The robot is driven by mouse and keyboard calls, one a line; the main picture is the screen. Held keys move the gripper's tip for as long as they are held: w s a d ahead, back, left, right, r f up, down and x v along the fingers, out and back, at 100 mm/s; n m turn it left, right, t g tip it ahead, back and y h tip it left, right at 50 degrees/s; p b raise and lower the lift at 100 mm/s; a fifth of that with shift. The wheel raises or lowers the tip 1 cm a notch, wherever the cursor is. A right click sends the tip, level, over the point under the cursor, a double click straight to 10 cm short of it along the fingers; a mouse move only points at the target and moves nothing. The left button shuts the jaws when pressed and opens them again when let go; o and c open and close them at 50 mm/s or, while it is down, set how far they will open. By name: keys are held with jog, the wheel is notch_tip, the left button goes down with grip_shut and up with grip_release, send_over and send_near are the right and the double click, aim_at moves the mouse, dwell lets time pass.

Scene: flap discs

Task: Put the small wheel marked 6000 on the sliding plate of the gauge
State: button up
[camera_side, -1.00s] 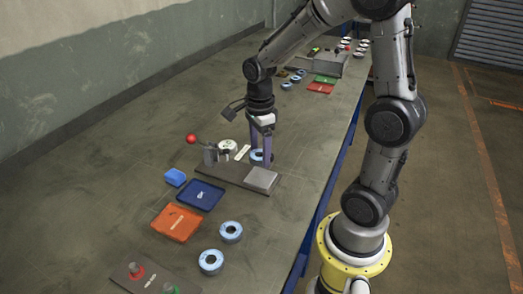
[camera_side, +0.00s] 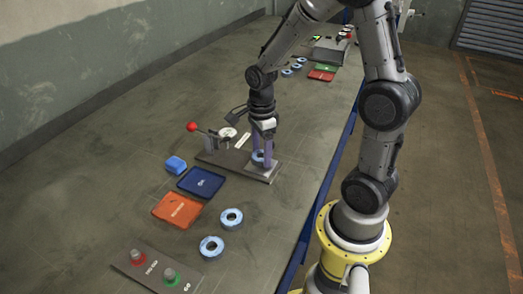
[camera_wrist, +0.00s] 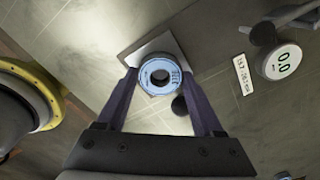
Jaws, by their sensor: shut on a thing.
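My gripper (camera_side: 262,163) is shut on a small blue wheel (camera_wrist: 147,72), a ring with a dark centre hole. In the wrist view a finger is at each side of the wheel, and its small print is too fine to read. The wheel is over the square, pale sliding plate (camera_wrist: 148,47) of the gauge, inside its outline. I cannot tell whether it touches the plate. The gauge's base (camera_side: 217,160) carries a round dial (camera_side: 228,133) and a red-knobbed lever (camera_side: 192,126). The round display (camera_wrist: 284,62) reads 0.0 in the wrist view.
Two more blue wheels (camera_side: 231,219) (camera_side: 211,248) lie on the bench. A panel with red and green buttons (camera_side: 155,270) is at the front.

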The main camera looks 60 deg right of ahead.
jog(key=shift+f, duration=0.7)
jog(key=o, duration=1.4)
jog(key=shift+o, duration=0.2)
jog(key=shift+r, duration=0.1)
notch_tip(320, 180, up, 7)
